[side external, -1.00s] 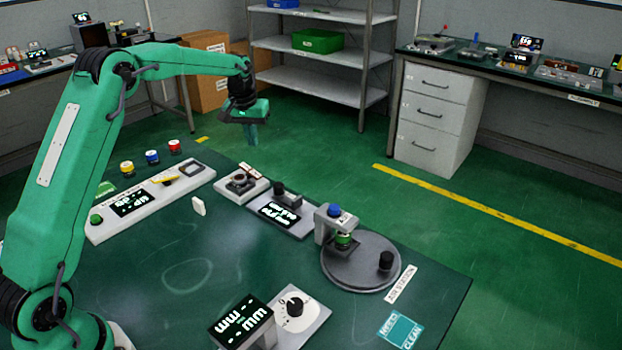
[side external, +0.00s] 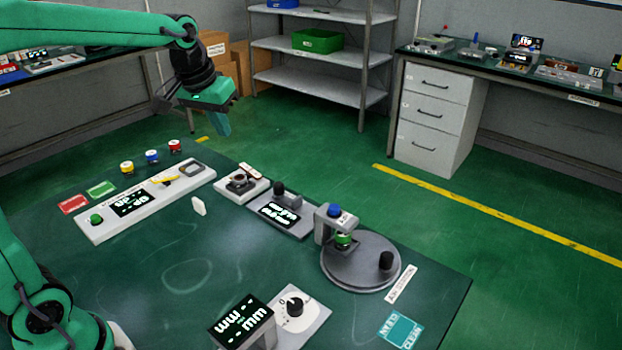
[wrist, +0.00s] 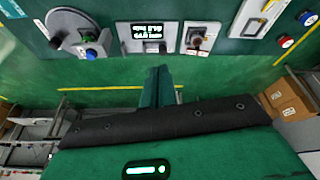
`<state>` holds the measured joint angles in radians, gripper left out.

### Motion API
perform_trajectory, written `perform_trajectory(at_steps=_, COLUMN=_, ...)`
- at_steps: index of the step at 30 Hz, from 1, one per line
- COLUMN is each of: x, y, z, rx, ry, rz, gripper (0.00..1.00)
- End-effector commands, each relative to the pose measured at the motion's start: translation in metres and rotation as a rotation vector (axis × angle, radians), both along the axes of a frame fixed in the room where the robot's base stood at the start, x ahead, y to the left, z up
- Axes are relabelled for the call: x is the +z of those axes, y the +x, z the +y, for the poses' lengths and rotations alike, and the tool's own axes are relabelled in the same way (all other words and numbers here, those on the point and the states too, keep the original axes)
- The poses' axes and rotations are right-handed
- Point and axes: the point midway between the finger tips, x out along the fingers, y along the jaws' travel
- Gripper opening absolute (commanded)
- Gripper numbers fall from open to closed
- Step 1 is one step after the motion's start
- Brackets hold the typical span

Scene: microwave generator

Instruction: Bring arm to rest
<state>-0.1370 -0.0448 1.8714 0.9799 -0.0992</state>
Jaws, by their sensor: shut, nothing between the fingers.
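My gripper (side external: 222,122) hangs in the air above the far left part of the bench, clear of everything on it. Its fingers are together with nothing between them. In the wrist view my gripper (wrist: 158,72) points toward the bench edge, with the fingers side by side. The dark green bench top (side external: 150,270) lies below, with the upper arm reaching in from the left edge of the side view.
A long white panel (side external: 118,220), a joystick box (side external: 240,186), a display unit (side external: 285,212) and a round grey turntable (side external: 345,272) stand on the bench. Yellow, blue and red jars (side external: 152,157) line its far edge. Shelves (side external: 325,50) stand behind.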

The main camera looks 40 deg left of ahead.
Motion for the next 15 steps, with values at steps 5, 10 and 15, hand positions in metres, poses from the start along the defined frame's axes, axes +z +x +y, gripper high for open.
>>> perform_trajectory(at_steps=5, x=0.007, y=-0.039, z=-0.016, rx=-0.045, ry=0.011, rz=-0.032, gripper=0.0)
perform_trajectory(at_steps=10, x=0.006, y=-0.075, z=-0.028, rx=-0.087, ry=0.019, rz=-0.059, gripper=0.0)
perform_trajectory(at_steps=15, x=0.001, y=-0.109, z=-0.039, rx=-0.127, ry=0.029, rz=-0.087, gripper=0.0)
